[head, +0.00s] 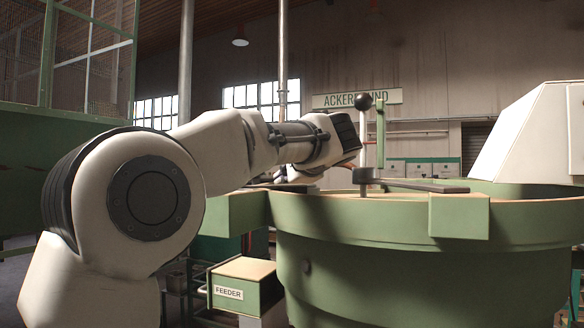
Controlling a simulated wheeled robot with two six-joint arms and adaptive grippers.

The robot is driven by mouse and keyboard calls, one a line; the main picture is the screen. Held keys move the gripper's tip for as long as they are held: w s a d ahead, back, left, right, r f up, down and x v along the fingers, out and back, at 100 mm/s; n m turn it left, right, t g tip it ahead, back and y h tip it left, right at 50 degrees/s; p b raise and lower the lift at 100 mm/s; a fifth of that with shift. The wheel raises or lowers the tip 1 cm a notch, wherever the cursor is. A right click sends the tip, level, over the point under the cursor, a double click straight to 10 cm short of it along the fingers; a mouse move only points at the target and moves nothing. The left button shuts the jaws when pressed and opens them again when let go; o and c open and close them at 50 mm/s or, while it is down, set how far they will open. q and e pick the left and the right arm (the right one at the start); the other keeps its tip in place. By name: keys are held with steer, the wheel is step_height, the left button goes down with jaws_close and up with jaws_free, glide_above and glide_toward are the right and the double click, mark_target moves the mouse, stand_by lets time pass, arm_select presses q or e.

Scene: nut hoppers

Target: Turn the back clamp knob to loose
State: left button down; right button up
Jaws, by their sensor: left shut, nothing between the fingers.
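The hopper is a large round green bowl (400,265) with a pale rim, at the centre and right of the head view. A thin upright post with a black ball knob (363,101) rises from a dark hub (364,176) over it. A flat dark bar reaches right from the hub. I cannot make out which part is the back clamp knob. My left arm crosses from the left, with its wrist above the hopper's left rim. My left gripper (285,174) is shut and empty, small and largely hidden by the wrist and rim. My right gripper is out of view.
A green box labelled FEEDER (240,285) stands low, left of the bowl. Green blocks jut from the hopper's rim. A white angular housing (530,135) rises at the right. A green mesh frame (75,60) stands at the left. Space above the bowl's right side looks clear.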

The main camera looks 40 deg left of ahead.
arm_select(q)
steer(key=shift+w+f, duration=0.15)
steer(key=shift+w, duration=0.2)
steer(key=shift+w+a+n+g+y, duration=0.15)
steer(key=shift+a+n+g+y, duration=0.15)
steer(key=shift+n+g, duration=0.5)
steer(key=shift+w, duration=0.1)
